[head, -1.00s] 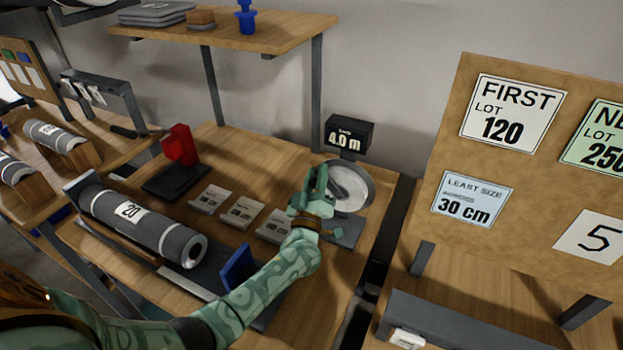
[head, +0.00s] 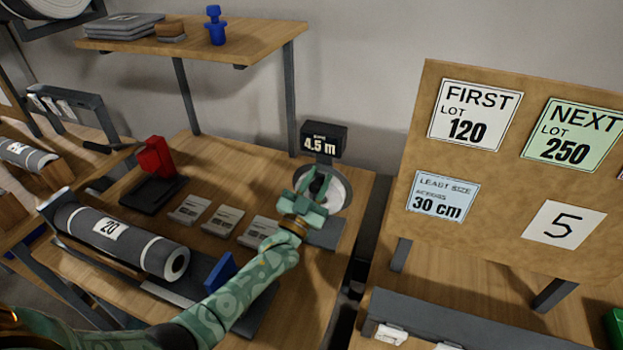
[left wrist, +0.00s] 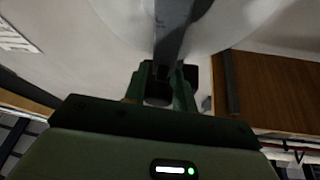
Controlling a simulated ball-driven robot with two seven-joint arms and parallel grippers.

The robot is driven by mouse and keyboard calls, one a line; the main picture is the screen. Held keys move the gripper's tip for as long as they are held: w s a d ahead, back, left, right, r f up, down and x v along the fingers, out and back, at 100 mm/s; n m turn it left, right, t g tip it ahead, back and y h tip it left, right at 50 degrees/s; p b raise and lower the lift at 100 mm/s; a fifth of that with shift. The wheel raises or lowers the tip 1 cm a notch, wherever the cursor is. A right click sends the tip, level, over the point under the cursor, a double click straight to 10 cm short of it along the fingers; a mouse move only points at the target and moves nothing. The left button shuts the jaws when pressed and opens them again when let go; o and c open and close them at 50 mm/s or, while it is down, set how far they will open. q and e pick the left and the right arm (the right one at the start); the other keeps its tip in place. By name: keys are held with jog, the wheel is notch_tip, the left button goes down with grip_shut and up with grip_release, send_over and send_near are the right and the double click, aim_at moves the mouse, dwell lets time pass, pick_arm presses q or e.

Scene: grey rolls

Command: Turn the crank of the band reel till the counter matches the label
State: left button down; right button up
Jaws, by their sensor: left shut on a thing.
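The band reel (head: 339,192) is a pale disc on a grey base at the back right of the bench. Its black counter (head: 323,142) stands above it and reads 4.5 m. My left gripper (head: 312,190) is in front of the reel and covers part of it. It is shut on the crank handle. The left wrist view shows the dark grip (left wrist: 159,88) between the green fingers and the grey crank arm (left wrist: 173,30) against the pale disc. A board at the right has a white card (head: 563,225) with a handwritten 5. My right gripper is out of view.
A grey roll (head: 125,240) marked 20 lies on the bench, left of my left arm. A blue block (head: 221,272) stands close to that arm. Several small cards (head: 222,220) lie between roll and reel. A red device (head: 155,158) stands behind. The board (head: 415,150) rises at the right.

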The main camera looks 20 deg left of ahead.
pick_arm(q)
jog(key=shift+d+f+m+h, duration=0.2)
jog(key=shift+d+m+h, duration=0.3)
jog(key=shift+m, duration=0.4)
jog(key=c, duration=1.2)
grip_release()
jog(key=shift+a, duration=0.1)
jog(key=shift+r, duration=0.1)
